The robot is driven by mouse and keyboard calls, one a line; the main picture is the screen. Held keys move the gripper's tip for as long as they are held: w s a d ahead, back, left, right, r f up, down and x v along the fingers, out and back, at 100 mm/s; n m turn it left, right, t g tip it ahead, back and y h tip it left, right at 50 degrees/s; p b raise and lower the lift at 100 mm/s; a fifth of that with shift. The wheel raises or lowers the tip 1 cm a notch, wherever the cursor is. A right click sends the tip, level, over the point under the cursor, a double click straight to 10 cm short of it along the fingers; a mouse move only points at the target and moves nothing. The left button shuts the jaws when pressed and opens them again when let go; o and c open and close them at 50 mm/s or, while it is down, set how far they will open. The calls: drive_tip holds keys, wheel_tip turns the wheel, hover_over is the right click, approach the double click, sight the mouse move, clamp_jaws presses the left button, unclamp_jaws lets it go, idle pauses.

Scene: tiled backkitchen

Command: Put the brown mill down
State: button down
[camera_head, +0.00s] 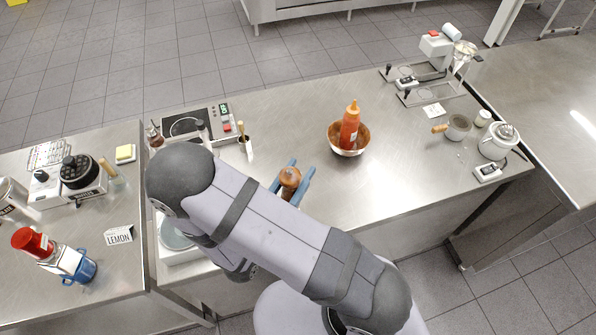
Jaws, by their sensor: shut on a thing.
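The brown mill (289,178) is in the head view, left of the middle of the steel counter. My gripper (291,180) has its two blue fingers on either side of the mill and is shut on it. The mill's rounded brown top shows between the fingers. My arm hides its lower part, so I cannot tell whether its base touches the counter (300,120).
A copper-coloured bowl (347,150) with an orange sauce bottle (350,125) in it stands right of the mill. A hot plate (190,125) and a small pot with utensils (245,145) are to the left. The counter between the bowl and the right-hand appliances is clear.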

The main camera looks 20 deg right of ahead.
drive_tip(key=shift+f, duration=0.15)
drive_tip(key=c, duration=1.3)
unclamp_jaws()
drive_tip(key=shift+o, duration=0.2)
drive_tip(key=shift+r, duration=0.25)
drive_tip(key=b, duration=0.5)
approach(286, 193)
drive_tip(key=x, duration=0.5)
drive_tip(key=shift+w+d+f, duration=0.1)
drive_tip(key=shift+w+d, duration=0.05)
drive_tip(key=shift+v, duration=0.75)
